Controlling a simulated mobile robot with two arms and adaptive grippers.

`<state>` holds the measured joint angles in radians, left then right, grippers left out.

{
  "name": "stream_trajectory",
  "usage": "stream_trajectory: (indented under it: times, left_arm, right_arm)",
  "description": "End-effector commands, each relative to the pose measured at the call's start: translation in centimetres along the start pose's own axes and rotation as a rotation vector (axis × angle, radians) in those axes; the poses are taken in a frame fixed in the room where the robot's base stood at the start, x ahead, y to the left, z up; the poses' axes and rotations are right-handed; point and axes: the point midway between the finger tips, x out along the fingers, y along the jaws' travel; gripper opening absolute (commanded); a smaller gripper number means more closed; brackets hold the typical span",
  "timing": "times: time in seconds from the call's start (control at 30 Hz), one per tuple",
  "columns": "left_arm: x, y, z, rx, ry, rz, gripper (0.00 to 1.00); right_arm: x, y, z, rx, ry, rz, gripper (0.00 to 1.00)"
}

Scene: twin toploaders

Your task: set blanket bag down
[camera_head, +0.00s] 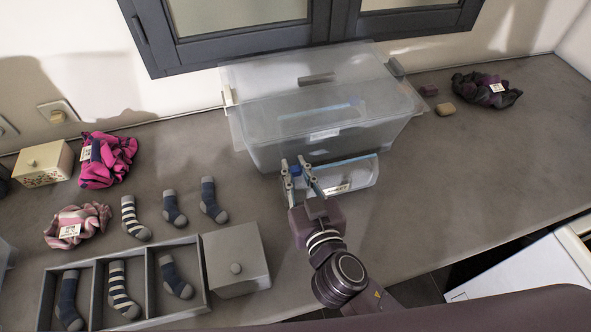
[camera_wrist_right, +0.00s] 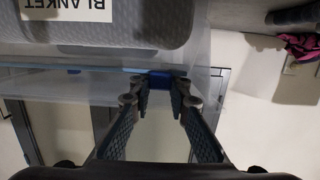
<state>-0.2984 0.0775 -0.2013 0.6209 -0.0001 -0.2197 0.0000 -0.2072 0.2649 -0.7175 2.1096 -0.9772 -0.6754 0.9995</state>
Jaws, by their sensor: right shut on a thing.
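The blanket bag (camera_head: 352,172) is a clear bag with a blue top edge and a white label, just in front of the large clear bin. In the right wrist view the bag (camera_wrist_right: 110,35) shows grey padded contents and a label reading BLANKET, upside down. My right gripper (camera_head: 298,168) is shut on the blue tab at the bag's left end; the fingertips (camera_wrist_right: 160,88) close on the tab in the wrist view too. I cannot tell whether the bag's bottom touches the counter. My left gripper is not in view.
The clear lidded bin (camera_head: 280,152) stands behind the bag. A grey divided tray (camera_head: 97,275) with socks, a grey box (camera_head: 235,265) and loose socks (camera_head: 173,208) are at left. A dark bundle (camera_head: 487,90) lies far right. The counter (camera_head: 465,160) right of the bag is clear.

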Motion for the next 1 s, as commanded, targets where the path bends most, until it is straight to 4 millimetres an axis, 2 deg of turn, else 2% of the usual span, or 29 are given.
stream_trajectory:
  times: [0.4,0.43,0.6,1.0]
  left_arm:
    - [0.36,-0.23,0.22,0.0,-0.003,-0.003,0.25]
    - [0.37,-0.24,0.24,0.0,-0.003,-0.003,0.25]
    - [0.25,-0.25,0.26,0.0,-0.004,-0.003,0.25]
    - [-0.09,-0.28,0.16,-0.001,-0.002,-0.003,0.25]
  right_arm:
    - [0.13,-0.02,0.68,-0.001,0.004,0.0,0.0]
    - [0.12,-0.02,0.85,0.001,0.001,0.0,0.17]
    - [0.1,-0.02,0.73,0.001,0.0,0.0,0.34]
    - [0.16,0.04,0.43,0.0,0.0,-0.001,0.34]
